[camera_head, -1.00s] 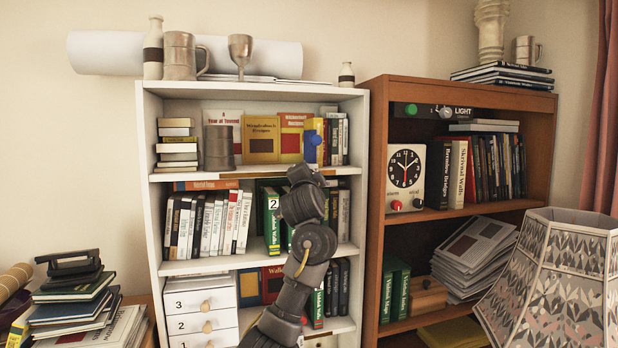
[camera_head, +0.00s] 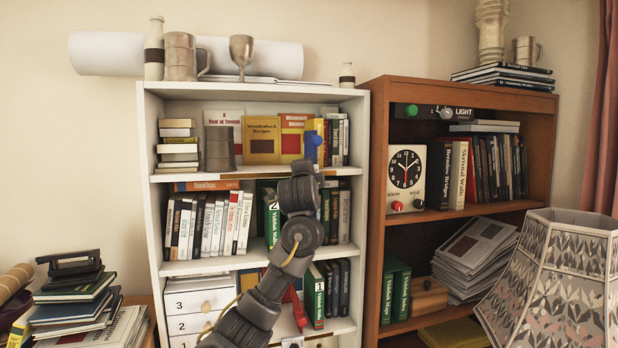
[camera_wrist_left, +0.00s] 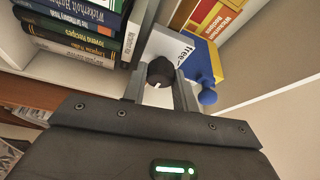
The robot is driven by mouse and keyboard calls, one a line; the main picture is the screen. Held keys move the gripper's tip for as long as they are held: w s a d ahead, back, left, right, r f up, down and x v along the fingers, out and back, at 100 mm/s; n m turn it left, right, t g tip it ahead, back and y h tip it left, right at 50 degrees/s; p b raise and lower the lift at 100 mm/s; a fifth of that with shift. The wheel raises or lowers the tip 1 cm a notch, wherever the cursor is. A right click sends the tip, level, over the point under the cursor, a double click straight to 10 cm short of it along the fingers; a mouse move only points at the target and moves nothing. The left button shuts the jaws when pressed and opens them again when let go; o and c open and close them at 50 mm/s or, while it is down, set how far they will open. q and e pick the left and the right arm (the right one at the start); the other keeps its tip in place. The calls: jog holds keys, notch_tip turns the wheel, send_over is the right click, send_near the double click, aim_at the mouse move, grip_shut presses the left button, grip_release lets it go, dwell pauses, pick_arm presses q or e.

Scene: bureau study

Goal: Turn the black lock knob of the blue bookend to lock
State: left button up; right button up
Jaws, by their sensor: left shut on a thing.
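In the head view my wrist hides the fingers and the black knob. My right gripper is not in view.
The white bookcase (camera_head: 151,190) holds books on several shelves and numbered drawers (camera_head: 203,299) lower left. Books flank my left fingers closely in the wrist view. The brown bookcase (camera_head: 372,220), with a clock (camera_head: 405,178), stands right. A patterned lampshade (camera_head: 560,285) fills the lower right.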

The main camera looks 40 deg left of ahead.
pick_arm(q)
jog(key=o, duration=1)
jog(key=shift+c, duration=0.2)
jog(key=shift+s+d, duration=0.1)
jog(key=b+v, duration=0.8)
jog(key=v, duration=0.2)
jog(key=shift+s+d, duration=0.15)
jog(key=shift+d, duration=0.05)
